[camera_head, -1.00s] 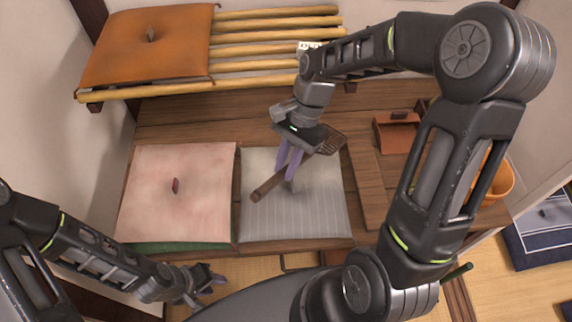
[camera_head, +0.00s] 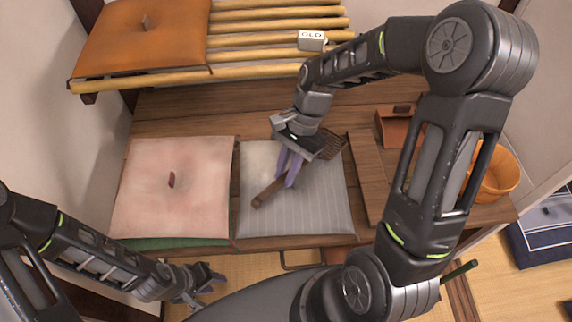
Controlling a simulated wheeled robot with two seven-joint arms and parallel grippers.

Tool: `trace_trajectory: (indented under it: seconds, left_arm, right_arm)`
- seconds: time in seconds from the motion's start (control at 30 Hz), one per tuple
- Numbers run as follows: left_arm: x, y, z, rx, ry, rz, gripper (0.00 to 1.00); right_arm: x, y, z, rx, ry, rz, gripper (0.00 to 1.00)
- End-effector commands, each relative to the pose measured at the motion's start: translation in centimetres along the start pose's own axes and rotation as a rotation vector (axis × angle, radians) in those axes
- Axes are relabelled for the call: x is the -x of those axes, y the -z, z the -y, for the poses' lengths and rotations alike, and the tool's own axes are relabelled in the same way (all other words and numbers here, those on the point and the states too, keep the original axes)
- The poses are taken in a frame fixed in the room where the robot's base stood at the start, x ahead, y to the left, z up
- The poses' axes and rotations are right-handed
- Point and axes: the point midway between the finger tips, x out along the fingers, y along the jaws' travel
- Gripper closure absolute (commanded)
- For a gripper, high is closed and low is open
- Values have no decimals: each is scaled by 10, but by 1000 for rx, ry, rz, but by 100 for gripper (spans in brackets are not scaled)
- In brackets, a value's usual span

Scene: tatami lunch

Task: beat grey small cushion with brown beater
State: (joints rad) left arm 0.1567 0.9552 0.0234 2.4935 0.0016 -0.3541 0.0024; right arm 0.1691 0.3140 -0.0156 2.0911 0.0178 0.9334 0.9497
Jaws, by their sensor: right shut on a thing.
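The grey small cushion (camera_head: 325,210), pale striped, lies flat on the wooden platform in the middle of the camera_head view. The brown beater (camera_head: 263,197) is over it, its handle end toward the lower left and its slatted head (camera_head: 333,144) toward the upper right, partly hidden by my gripper. My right gripper (camera_head: 287,179) is shut on the beater's handle, above the cushion. Whether the beater touches the cushion is hard to tell. My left gripper (camera_head: 213,279) is low at the left, in front of the platform, away from the cushion; its fingers look apart and empty.
A pink cushion (camera_head: 150,200) lies on a green one (camera_head: 150,243) to the left. An orange cushion (camera_head: 130,55) lies on a bamboo rack (camera_head: 270,42) with an "OLD" tag (camera_head: 311,40). A brown box (camera_head: 396,128) and an orange bucket (camera_head: 500,175) stand right.

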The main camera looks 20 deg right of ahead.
Motion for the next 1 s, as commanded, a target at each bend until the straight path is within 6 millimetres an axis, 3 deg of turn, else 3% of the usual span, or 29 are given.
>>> trace_trajectory:
  seconds: [0.4, 0.5, 0.87, 1.0]
  left_arm:
    - [72, -6, -22, 13, 20, 17, 66]
    - [80, -6, -23, 15, 24, 22, 66]
    - [76, -6, -21, 16, 26, 24, 66]
    - [58, -5, -16, 13, 22, 19, 66]
  right_arm:
    - [84, -38, 1, 3, 4, -3, 100]
    - [94, -42, 1, 2, 4, -3, 100]
    - [90, -41, 1, 1, 3, -2, 100]
    - [73, -32, 1, 1, 3, -2, 100]
